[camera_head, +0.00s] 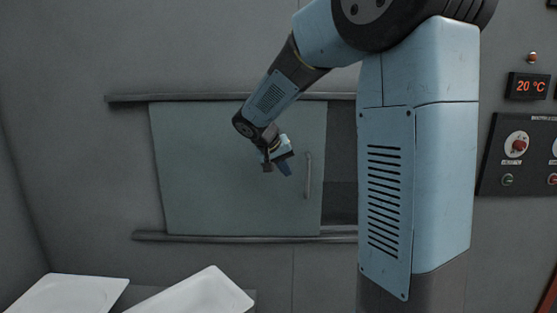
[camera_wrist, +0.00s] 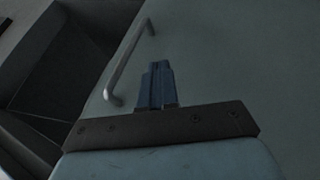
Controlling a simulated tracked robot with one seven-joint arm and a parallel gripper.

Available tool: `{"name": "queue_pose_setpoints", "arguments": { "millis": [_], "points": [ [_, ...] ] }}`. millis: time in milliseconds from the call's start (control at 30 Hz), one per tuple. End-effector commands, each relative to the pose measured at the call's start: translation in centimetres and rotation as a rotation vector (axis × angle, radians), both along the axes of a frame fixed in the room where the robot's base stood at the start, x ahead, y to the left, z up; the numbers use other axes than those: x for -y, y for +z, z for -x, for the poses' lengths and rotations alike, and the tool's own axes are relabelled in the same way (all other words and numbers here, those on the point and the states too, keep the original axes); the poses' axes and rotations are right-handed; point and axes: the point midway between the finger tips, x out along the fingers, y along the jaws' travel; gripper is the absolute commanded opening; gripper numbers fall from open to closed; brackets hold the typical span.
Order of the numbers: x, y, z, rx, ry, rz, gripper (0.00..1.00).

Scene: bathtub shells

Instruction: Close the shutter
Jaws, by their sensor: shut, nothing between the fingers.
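The shutter (camera_head: 215,165) is a flat grey-green sliding panel between two horizontal rails, with a vertical bar handle (camera_head: 308,176) near its right edge. A dark opening (camera_head: 341,150) shows to the right of the panel, partly hidden behind my arm. My gripper (camera_head: 287,172) is in front of the panel, just left of the handle, with its fingers together and empty. In the wrist view the shut fingers (camera_wrist: 157,82) stand beside the handle (camera_wrist: 128,62), apart from it in the picture. The dark opening (camera_wrist: 60,65) lies beyond the handle.
The upper rail (camera_head: 220,97) and lower rail (camera_head: 240,237) run along the wall. White tub shells (camera_head: 195,293) lie at the bottom left. A control panel (camera_head: 520,155) and a red 20 °C display (camera_head: 528,86) are on the right wall. The wall left of the shutter is bare.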

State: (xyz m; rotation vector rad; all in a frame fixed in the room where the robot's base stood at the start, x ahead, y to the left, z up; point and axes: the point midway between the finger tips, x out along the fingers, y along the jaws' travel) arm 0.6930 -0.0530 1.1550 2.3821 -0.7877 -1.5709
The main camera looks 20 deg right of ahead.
Motion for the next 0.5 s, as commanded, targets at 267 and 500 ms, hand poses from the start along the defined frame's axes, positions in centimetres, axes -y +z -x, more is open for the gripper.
{"name": "queue_pose_setpoints", "arguments": {
  "millis": [267,500],
  "points": [
    [3.4,-0.5,0.3,0.001,-0.003,0.000,0.00],
    [4.4,-0.6,0.4,0.000,-0.001,-0.001,0.00]
  ]
}}
